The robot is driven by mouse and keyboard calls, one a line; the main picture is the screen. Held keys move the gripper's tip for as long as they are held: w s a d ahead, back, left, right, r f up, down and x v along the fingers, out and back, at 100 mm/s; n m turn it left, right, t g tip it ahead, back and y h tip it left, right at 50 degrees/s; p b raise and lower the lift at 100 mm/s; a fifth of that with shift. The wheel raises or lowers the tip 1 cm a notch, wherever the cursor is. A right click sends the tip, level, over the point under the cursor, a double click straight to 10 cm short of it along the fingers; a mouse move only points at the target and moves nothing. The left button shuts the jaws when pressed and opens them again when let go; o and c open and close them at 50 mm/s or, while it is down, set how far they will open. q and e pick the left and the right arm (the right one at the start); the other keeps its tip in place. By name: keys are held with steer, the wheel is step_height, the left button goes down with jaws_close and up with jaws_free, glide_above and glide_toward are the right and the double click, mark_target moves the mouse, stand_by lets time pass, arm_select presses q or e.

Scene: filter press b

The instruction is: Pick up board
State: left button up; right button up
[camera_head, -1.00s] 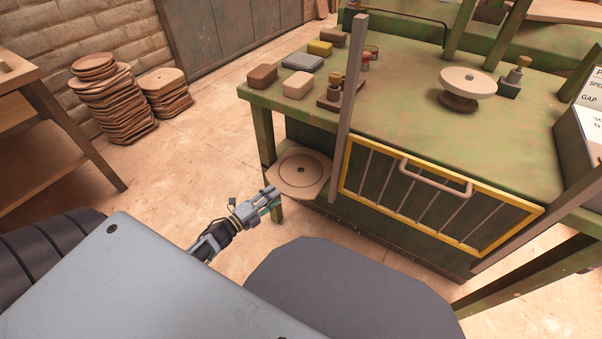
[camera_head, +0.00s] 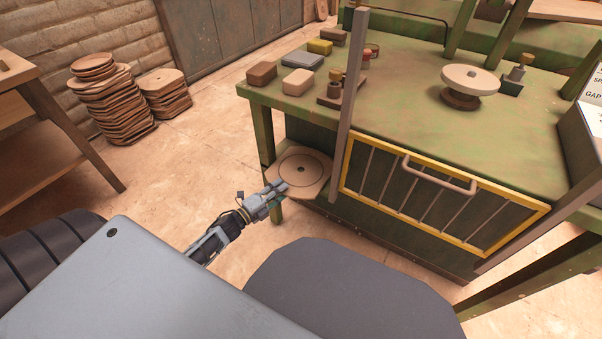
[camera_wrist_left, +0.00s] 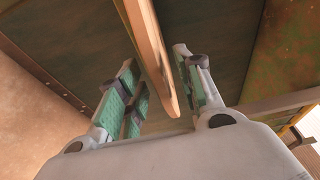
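The board (camera_head: 303,168) is a flat tan plate with a ring line and a dark centre hole. It sits low at the left end of the green bench, partly behind a grey upright. My left gripper (camera_head: 281,189) is at its near left edge. In the left wrist view the board (camera_wrist_left: 153,52) shows edge-on, running between the two fingers of the left gripper (camera_wrist_left: 158,88). The fingers are open, with a visible gap on each side of the board. My right gripper is not in view.
The green bench (camera_head: 420,120) carries several small blocks and a round disc on a stand (camera_head: 470,80). A yellow-framed barred gate (camera_head: 430,195) is on its front. Stacks of round boards (camera_head: 112,105) stand by the wall.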

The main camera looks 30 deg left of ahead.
arm_select(q)
steer(key=shift+x, duration=1)
jaws_close()
